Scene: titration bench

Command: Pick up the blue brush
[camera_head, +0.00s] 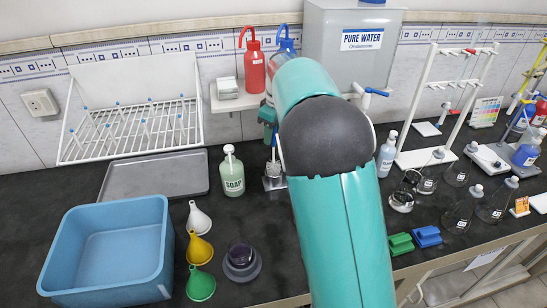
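A slim upright brush (274,153) with a bluish handle stands in a small metal holder (274,183) on the dark bench, just left of my arm. I take it to be the blue brush, but it is small in the picture. My gripper (269,121) is at or just above the top of its handle, mostly hidden behind my teal arm. I cannot tell whether the fingers touch the handle or how far apart they are.
A soap bottle (233,173) stands left of the brush, beside a grey tray (152,178). A blue basin (110,250) and several funnels (199,248) are at front left. Glass flasks (460,213) crowd the right. A small shelf (235,101) with wash bottles is behind my gripper.

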